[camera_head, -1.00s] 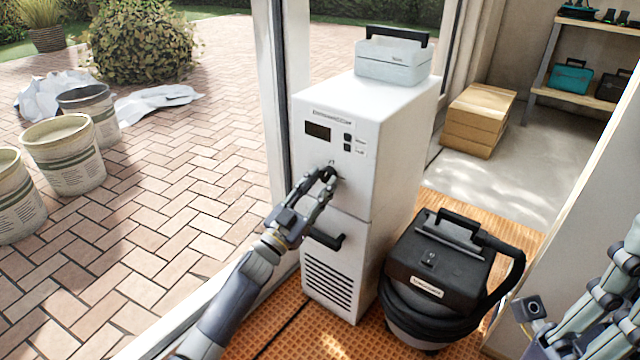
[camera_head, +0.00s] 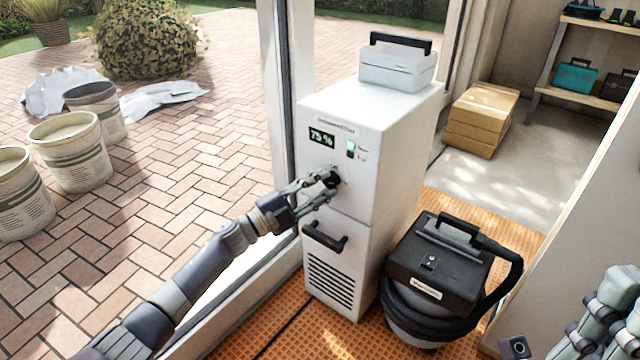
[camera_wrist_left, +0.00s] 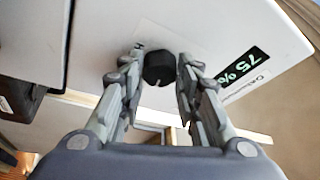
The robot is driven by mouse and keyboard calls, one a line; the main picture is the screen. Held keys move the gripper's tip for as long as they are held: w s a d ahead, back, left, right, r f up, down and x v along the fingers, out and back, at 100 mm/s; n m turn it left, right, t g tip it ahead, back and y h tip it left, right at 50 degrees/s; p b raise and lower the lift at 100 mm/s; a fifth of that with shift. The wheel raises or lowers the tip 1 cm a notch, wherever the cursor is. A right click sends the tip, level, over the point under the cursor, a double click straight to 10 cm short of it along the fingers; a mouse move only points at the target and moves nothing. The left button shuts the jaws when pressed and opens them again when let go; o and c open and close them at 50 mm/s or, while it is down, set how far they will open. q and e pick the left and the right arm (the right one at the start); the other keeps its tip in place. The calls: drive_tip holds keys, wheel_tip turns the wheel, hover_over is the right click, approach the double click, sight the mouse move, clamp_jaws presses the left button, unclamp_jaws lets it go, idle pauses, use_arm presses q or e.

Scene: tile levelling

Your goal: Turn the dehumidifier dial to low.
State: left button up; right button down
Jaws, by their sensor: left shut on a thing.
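The white dehumidifier (camera_head: 345,215) stands by the door frame. Its display (camera_head: 321,136) is lit and reads 75 %, with a green light beside it. The black round dial (camera_head: 331,179) sits on the front below the display. My left gripper (camera_head: 327,186) is shut on the dial from the left; in the left wrist view the dial (camera_wrist_left: 158,69) lies between the two fingertips (camera_wrist_left: 160,72). I cannot read the dial's setting. My right arm shows at the lower right edge, but its fingertips are out of view.
A white case (camera_head: 397,68) with a black handle sits on top of the dehumidifier. A black vacuum (camera_head: 436,275) with a hose stands right of it on the orange mat (camera_head: 325,342). Buckets (camera_head: 70,150) stand outside on the paving.

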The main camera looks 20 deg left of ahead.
use_arm(q)
drive_tip(key=shift+r+m+g, duration=0.15)
drive_tip(key=shift+m+g, duration=0.15)
drive_tip(key=shift+m, duration=0.2)
drive_tip(key=shift+m+p, duration=0.45)
drive_tip(key=shift+m, duration=0.15)
drive_tip(key=shift+m+g, duration=0.4)
drive_tip(key=shift+m, duration=0.2)
drive_tip(key=o, duration=1.1)
